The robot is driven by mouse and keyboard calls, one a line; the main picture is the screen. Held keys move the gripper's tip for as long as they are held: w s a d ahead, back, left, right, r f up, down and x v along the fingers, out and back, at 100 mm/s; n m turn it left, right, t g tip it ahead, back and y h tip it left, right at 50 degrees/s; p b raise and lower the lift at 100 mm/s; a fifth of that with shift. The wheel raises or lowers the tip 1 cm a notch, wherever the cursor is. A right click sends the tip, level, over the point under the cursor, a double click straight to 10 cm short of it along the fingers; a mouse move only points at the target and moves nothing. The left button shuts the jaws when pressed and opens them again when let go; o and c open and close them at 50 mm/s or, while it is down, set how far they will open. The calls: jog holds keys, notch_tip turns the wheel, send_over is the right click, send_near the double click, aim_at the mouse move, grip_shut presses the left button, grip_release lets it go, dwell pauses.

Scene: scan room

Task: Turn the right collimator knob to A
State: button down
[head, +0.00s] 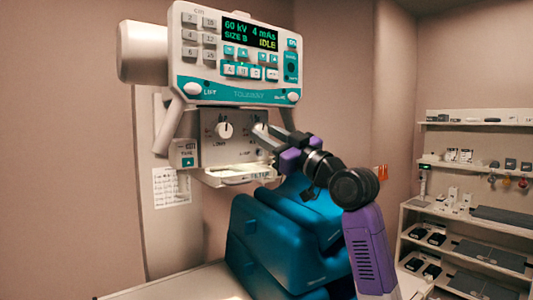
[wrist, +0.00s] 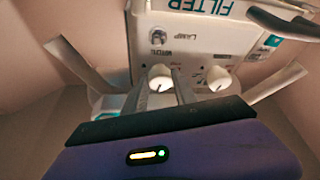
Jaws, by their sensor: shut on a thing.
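The collimator panel (head: 205,150) hangs under the console and carries two white round knobs side by side. The left knob (head: 225,130) is in plain view; it also shows at the right in the wrist view (wrist: 219,78). My gripper (head: 262,131) reaches in from the right and its fingers cover most of the right knob. In the wrist view the right knob (wrist: 160,77) sits between my two fingertips (wrist: 160,88), which are shut on its sides. Its setting and the letter marks around it are too small and covered to read.
A console (head: 238,55) with a lit display reading IDLE is just above my gripper. A small lamp knob (wrist: 158,37) and a filter tray (head: 240,176) are close below the knobs. Blue cushions (head: 280,240) stand under my arm; shelves (head: 470,210) are at right.

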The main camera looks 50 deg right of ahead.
jog(key=shift+d+r+n+g+y+b, duration=0.1)
jog(key=shift+n+g+y+b, duration=0.15)
jog(key=shift+n+y+b, duration=1.05)
jog(key=shift+d+n+g+y+b, duration=0.1)
jog(key=shift+n+g+y+b, duration=0.35)
jog(key=shift+n+b, duration=1.45)
jog(key=shift+n+p, duration=0.45)
jog(key=shift+n, duration=0.25)
jog(key=c, duration=1)
grip_release()
jog(key=shift+s, duration=0.1)
jog(key=b+v, duration=0.1)
jog(key=v, duration=0.6)
jog(key=shift+s+b, duration=0.3)
jog(key=shift+b, duration=0.1)
